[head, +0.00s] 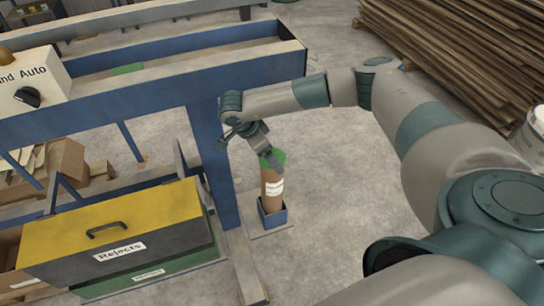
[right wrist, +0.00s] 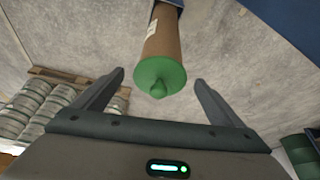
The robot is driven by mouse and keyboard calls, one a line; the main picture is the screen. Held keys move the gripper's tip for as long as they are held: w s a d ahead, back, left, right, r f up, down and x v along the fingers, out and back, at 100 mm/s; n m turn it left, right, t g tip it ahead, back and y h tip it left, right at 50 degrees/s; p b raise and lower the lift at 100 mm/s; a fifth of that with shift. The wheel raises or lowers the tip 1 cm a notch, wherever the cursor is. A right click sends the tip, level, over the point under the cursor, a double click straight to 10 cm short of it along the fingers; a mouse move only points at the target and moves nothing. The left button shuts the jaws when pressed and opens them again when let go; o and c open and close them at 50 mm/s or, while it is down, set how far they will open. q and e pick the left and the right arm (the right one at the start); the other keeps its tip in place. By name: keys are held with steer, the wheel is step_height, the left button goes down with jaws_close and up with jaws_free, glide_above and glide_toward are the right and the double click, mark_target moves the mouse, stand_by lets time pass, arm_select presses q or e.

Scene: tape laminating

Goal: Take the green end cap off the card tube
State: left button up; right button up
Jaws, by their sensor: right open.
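The card tube (head: 271,188) is brown with a white label and stands upright in a small blue holder (head: 272,218) on the floor. Its green end cap (head: 272,160) is on the top end, partly hidden by my right gripper (head: 267,157). In the right wrist view, the cap (right wrist: 160,75) is a green disc with a knob, still on the tube (right wrist: 163,35). My right gripper (right wrist: 159,78) is open, with one finger on either side of the cap and a visible gap on both sides. My left gripper is not in view.
A blue frame post (head: 214,165) stands just left of the tube. A yellow-topped Rejects box (head: 115,228) is further left. Stacked planks (head: 465,45) lie at the back right. In the right wrist view, several rolls (right wrist: 50,105) stand on a pallet. Floor right of the tube is clear.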

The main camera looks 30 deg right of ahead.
steer(key=c, duration=1.1)
steer(key=shift+r, duration=0.2)
steer(key=shift+r+b, duration=0.55)
steer(key=shift+b, duration=0.1)
step_height(320, 180, up, 2)
steer(key=shift+r+b, duration=0.15)
steer(key=shift+b, duration=0.65)
steer(key=shift+s+d+r+b, duration=0.65)
steer(key=shift+s+r, duration=0.55)
steer(key=shift+s, duration=0.7)
steer(key=shift+s+d+r+b, duration=0.4)
steer(key=shift+s+r+b, duration=0.4)
steer(key=shift+s+r, duration=0.75)
steer(key=shift+s+d+r+b, duration=0.55)
steer(key=shift+s+r+b, duration=0.3)
steer(key=shift+s, duration=1.35)
